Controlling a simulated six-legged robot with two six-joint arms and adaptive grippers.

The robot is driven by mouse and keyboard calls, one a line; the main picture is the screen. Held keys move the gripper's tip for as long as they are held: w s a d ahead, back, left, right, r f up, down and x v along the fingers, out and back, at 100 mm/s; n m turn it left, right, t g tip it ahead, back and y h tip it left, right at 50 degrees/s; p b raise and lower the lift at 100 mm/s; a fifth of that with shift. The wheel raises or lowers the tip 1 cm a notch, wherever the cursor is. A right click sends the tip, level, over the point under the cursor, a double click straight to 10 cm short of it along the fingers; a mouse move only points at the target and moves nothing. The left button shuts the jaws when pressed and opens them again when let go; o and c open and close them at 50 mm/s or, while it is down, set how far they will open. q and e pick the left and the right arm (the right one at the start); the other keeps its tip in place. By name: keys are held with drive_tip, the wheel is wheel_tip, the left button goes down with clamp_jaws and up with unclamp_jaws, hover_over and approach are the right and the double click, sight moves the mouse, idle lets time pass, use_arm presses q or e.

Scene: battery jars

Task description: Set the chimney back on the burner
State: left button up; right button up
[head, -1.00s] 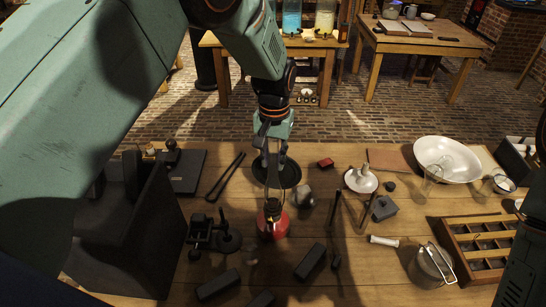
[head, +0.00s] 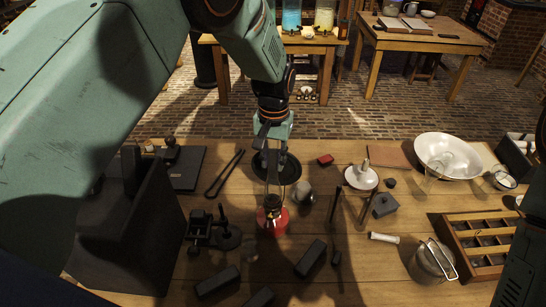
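The burner (head: 272,219) is a red lamp with a dark top, upright near the middle of the table. My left gripper (head: 275,162) reaches down just behind and above it. Its fingers are closed around the clear glass chimney (head: 274,186), which is thin and hard to see. The chimney is upright, its lower end at the burner's top. I cannot tell whether it touches the burner or hangs just over it. My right gripper is out of view.
A black round dish (head: 276,168) lies behind the chimney. A grey round pot (head: 303,192) stands close right of the burner. A black stand (head: 212,232) is to its left. Dark blocks (head: 310,259) lie in front. A white basin (head: 440,150) and wooden compartment tray (head: 450,232) are at right.

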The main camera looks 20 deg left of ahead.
use_arm(q)
drive_tip(key=o, duration=0.5)
wheel_tip(320, 180, up, 12)
drive_tip(key=shift+d, duration=0.1)
idle(0.5)
drive_tip(key=shift+s+f, duration=0.1)
